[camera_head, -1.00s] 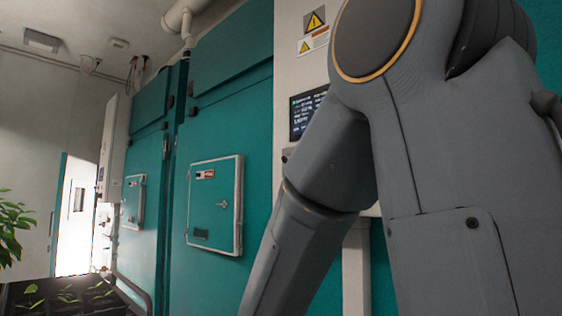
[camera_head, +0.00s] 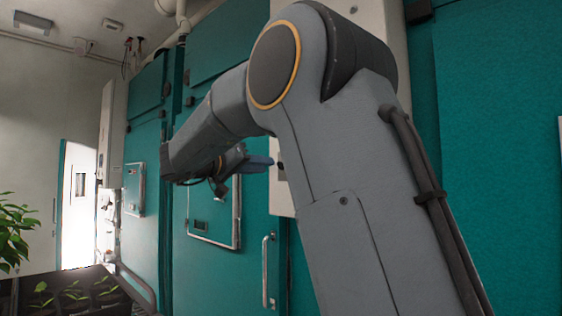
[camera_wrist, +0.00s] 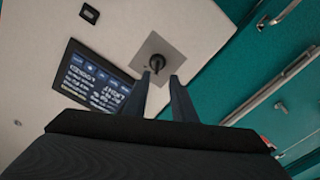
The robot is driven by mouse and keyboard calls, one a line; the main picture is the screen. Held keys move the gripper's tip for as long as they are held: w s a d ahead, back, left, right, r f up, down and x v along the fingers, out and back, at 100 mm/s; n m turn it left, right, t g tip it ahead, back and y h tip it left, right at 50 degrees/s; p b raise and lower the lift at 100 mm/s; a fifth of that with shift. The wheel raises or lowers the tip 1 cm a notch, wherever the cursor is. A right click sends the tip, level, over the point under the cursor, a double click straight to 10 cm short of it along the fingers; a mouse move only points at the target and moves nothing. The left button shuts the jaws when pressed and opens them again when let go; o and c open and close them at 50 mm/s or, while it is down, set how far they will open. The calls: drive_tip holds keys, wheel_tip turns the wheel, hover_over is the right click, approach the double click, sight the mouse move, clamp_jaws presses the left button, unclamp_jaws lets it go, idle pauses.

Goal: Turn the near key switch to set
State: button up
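The key switch (camera_wrist: 157,62) shows in the wrist view as a dark round knob on a grey square plate (camera_wrist: 172,47), set in a pale control panel beside a lit display. My gripper (camera_wrist: 163,78) has its two fingers apart, with a clear gap between them and nothing held. In the picture its fingertips lie just below the switch, one to each side; I cannot tell whether they touch the panel. In the head view my gripper (camera_head: 268,162) reaches to the pale panel, and the switch itself is hidden there.
The display (camera_wrist: 97,80) lies left of the switch. Teal chamber doors with a handle (camera_head: 266,270) and a framed hatch (camera_head: 238,212) stand near the panel. A planter tray (camera_head: 60,281) with seedlings is at lower left.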

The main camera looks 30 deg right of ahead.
drive_tip(key=x, duration=0.2)
drive_tip(key=p+x, duration=0.1)
drive_tip(key=x, duration=0.2)
drive_tip(key=p+x, duration=0.1)
drive_tip(key=x, duration=0.1)
drive_tip(key=shift+s+d, duration=0.15)
drive_tip(key=shift+d, duration=0.3)
clamp_jaws()
